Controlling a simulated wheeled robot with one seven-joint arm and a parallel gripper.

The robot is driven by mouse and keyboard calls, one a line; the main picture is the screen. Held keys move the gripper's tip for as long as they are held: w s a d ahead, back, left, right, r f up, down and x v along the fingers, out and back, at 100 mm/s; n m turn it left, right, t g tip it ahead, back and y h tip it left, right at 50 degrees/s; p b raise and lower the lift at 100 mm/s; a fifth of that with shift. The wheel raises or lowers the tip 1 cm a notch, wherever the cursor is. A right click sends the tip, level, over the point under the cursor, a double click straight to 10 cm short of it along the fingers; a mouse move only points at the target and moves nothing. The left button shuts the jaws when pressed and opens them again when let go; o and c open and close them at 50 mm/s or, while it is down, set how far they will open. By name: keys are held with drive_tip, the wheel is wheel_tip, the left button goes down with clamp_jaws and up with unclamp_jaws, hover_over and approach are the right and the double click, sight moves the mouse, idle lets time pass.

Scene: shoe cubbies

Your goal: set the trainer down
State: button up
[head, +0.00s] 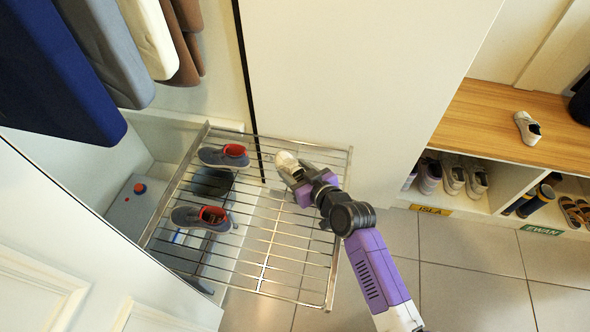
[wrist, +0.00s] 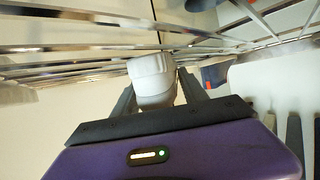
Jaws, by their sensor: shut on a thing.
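A white trainer (head: 287,163) is at the tip of my gripper (head: 297,178), over the right part of a wire rack (head: 267,250) in the head view. In the wrist view the trainer (wrist: 152,78) sits between the two dark fingers of my gripper (wrist: 155,92), which is shut on it. Rack bars (wrist: 80,48) cross close beyond the trainer. I cannot tell whether the trainer touches the rack. My gripper hides part of the trainer.
Two grey shoes with red linings, one further back (head: 224,156) and one nearer (head: 202,218), stand on the rack's left side. A wooden-topped bench (head: 480,115) at right holds another white shoe (head: 527,128), with shoes in cubbies below. Clothes (head: 50,75) hang upper left.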

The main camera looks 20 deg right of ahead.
drive_tip(key=o, duration=1.6)
drive_tip(key=shift+o, duration=0.2)
drive_tip(key=shift+p+v, duration=1.05)
drive_tip(key=shift+v, duration=2.8)
